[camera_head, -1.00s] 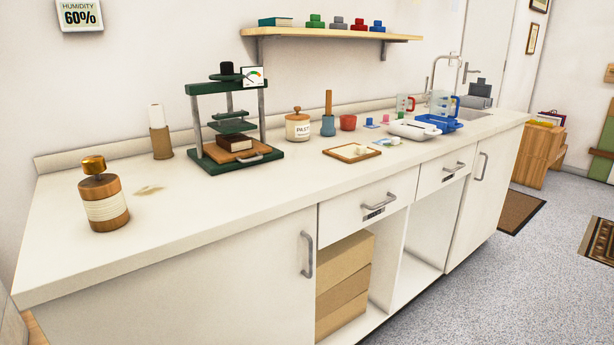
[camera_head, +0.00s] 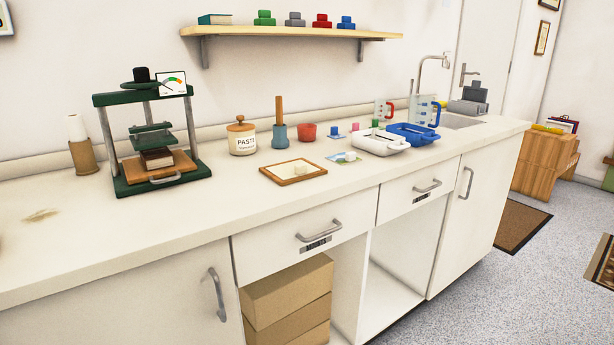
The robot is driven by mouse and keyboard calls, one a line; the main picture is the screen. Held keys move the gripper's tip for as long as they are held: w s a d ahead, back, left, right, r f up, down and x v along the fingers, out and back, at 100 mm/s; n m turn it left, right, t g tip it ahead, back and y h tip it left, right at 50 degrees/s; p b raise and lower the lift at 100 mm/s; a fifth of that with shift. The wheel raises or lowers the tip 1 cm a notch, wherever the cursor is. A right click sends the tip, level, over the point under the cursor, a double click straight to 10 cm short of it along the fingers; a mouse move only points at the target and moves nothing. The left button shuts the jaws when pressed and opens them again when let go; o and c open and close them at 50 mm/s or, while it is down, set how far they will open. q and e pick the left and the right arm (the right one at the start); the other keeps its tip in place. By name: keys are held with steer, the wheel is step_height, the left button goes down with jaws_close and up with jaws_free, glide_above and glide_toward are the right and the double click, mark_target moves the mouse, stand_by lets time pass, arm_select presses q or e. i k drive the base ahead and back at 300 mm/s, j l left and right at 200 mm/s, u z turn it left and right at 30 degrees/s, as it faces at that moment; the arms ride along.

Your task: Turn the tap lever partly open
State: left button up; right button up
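The tap (camera_head: 432,64) stands at the far right end of the counter, a curved silver spout rising behind the sink (camera_head: 458,121). Its lever is too small to make out clearly. A grey object (camera_head: 474,97) sits at the back of the sink. Neither of my grippers shows in this view.
A white tray (camera_head: 366,146) and a blue tray (camera_head: 398,135) lie near the sink. Drawer handles jut from the counter front. Grey floor on the right has a brown mat (camera_head: 520,228).

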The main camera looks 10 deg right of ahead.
mark_target(412, 82)
steer(key=i+l, duration=0.15)
steer(key=l, duration=0.25)
steer(key=i+l, duration=0.15)
steer(key=l, duration=0.3)
steer(key=i+l, duration=0.15)
steer(key=l, duration=0.25)
steer(key=i+l+u, duration=0.1)
steer(key=l, duration=0.3)
steer(key=i+l, duration=0.2)
steer(key=l, duration=0.25)
steer(key=i+l, duration=0.15)
steer(key=l, duration=0.25)
steer(key=i+l, duration=0.15)
steer(key=l, duration=0.3)
steer(key=i+l+u, duration=0.1)
steer(key=l, duration=0.3)
